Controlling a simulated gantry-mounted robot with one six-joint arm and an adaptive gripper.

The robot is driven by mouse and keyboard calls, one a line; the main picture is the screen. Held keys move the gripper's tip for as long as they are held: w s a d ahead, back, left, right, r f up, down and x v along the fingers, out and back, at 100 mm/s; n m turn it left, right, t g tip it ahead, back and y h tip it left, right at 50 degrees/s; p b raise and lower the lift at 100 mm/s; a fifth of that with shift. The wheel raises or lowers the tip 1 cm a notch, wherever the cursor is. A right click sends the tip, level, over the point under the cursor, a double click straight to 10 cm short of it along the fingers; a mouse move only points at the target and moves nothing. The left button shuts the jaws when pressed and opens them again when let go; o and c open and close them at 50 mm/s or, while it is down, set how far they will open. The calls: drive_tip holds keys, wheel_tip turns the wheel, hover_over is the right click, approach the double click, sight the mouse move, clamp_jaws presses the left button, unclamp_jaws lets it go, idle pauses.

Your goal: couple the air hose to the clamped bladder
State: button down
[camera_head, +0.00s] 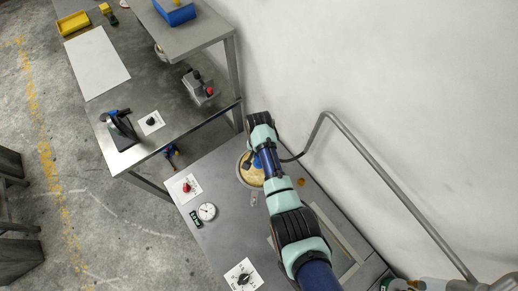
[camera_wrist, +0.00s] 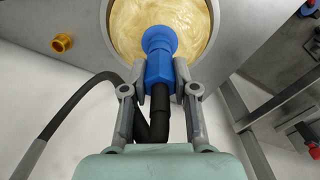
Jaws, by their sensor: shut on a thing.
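The bladder (camera_wrist: 193,18) is a glossy yellow-amber surface inside a round grey ring (camera_wrist: 106,12), at the top of the wrist view. In the head view the bladder (camera_head: 246,174) is partly hidden under my arm. My gripper (camera_wrist: 161,88) is shut on the blue coupler of the air hose (camera_wrist: 159,56), with one finger on each side. The coupler points at the bladder and overlaps it in the wrist view. Whether they touch cannot be told. The black hose (camera_wrist: 88,92) runs back from the coupler and bends away to the left.
A yellow-orange fitting (camera_wrist: 62,43) stands on the bench beside the ring. The bench also has a red button (camera_head: 187,187), a dial gauge (camera_head: 207,211) and a black knob (camera_head: 243,279). A bent grey pipe (camera_head: 390,185) runs along the wall. Another table (camera_head: 167,132) stands at upper left.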

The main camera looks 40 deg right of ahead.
drive_tip(key=shift+f, duration=0.15)
drive_tip(key=c, duration=0.8)
unclamp_jaws()
wheel_tip(320, 180, up, 12)
drive_tip(key=shift+r, duration=0.1)
drive_tip(key=shift+a, duration=0.1)
